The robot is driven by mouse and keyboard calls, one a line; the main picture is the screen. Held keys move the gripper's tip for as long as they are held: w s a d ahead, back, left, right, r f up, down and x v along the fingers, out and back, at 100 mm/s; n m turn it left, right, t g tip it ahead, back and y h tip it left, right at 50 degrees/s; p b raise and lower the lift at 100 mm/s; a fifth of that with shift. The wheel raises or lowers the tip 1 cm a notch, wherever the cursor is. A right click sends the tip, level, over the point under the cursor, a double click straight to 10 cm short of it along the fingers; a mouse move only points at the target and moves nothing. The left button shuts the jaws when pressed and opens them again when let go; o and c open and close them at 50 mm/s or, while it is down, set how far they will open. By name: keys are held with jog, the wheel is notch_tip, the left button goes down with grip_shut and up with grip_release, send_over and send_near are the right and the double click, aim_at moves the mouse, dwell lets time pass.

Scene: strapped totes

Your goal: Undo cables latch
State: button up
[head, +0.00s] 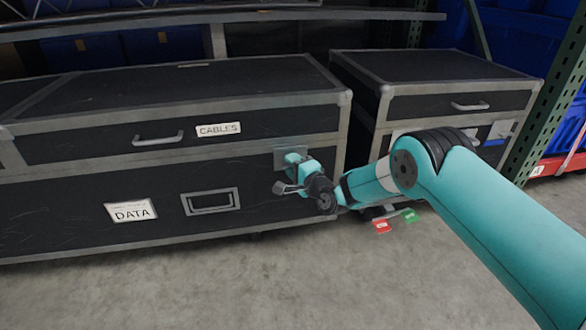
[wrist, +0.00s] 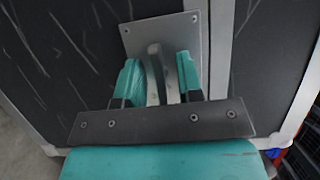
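The cables latch (head: 279,157) is a grey metal plate near the right end of the black case labelled CABLES (head: 218,129), at the seam below the lid. In the wrist view the latch (wrist: 195,35) shows a square plate with screws and a curved grey lever standing out from it. My gripper (head: 293,162) is at the latch. In the wrist view the teal fingers of my gripper (wrist: 161,78) stand on both sides of the lever, close against it. The lever's lower end is hidden behind the dark finger mount. The lid looks closed.
The case front has a lid handle (head: 158,139), a DATA label (head: 131,211) and a recessed handle (head: 210,202). A second black case (head: 440,75) stands to the right past a narrow gap. The front floor is clear.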

grip_shut()
jog(key=n+g+p, duration=0.1)
jog(key=n+p, duration=0.1)
jog(key=shift+r+n+h, duration=0.15)
jog(key=shift+n+h, duration=0.15)
jog(key=shift+n, duration=0.1)
jog(key=n+h+p, duration=0.1)
jog(key=n, duration=0.1)
jog(key=shift+n+p, duration=0.4)
jog(key=n+h+p, duration=0.1)
jog(key=n+h, duration=0.1)
jog(key=n, duration=0.2)
jog(key=shift+g+h, duration=0.3)
jog(key=shift+h, duration=0.1)
jog(key=n+h, duration=0.3)
jog(key=n, duration=0.1)
jog(key=shift+f, duration=0.25)
